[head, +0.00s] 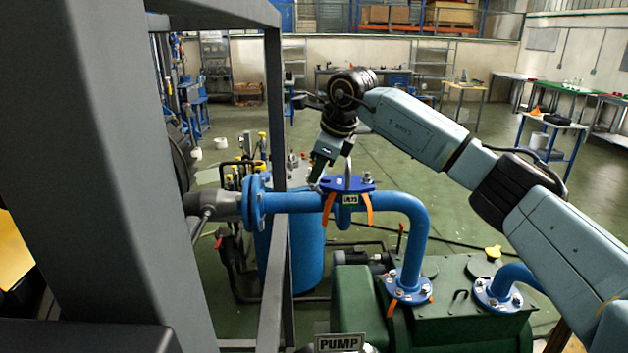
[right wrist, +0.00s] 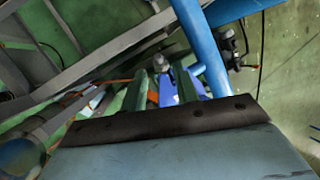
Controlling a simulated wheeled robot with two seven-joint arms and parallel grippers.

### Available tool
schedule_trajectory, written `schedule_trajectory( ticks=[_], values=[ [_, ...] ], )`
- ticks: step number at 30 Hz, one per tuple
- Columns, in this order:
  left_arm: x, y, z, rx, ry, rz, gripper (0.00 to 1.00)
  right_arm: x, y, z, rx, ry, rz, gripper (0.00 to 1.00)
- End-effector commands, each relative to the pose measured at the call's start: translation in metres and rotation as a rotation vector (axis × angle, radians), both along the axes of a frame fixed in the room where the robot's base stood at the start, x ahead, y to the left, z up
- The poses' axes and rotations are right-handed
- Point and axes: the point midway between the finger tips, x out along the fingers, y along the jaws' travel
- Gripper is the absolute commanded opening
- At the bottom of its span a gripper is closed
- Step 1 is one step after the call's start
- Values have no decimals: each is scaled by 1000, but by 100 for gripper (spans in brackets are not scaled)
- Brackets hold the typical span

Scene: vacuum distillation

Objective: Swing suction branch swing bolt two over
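The suction branch is a blue pipe (head: 400,210) with a dark blue flange joint (head: 342,185) at its left, bearing a small label (head: 350,199) and two orange strips (head: 369,208). A pale upright piece (head: 348,172) stands on the flange, and a small bolt (head: 367,178) sits at its right. My right gripper (head: 318,180) points down at the flange's left edge. In the right wrist view its two fingers (right wrist: 163,85) stand apart, with a grey bolt end (right wrist: 160,63) and blue flange metal (right wrist: 168,92) seen between them. I cannot tell whether they touch the bolt. My left gripper is not in view.
A grey frame post (head: 120,150) fills the left foreground. A green pump body (head: 440,300) with flanged pipe ends stands below the branch. A blue tank (head: 300,255) stands behind it. Open green floor (head: 420,165) lies beyond, with tables (head: 550,125) at the right.

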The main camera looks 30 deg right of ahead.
Motion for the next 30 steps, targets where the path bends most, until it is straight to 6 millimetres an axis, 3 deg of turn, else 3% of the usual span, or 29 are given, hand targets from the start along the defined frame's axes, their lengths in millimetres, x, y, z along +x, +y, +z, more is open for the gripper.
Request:
schedule_trajectory(
  ticks=[6,12,18,30],
  values=[
    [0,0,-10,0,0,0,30,-21,-6,46,0,-4,0,30],
    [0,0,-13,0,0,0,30,-34,-9,74,1,-2,0,30],
    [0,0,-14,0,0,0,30,-39,-10,83,0,0,0,30],
    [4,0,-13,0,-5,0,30,-38,-8,81,10,4,3,30]
  ],
)
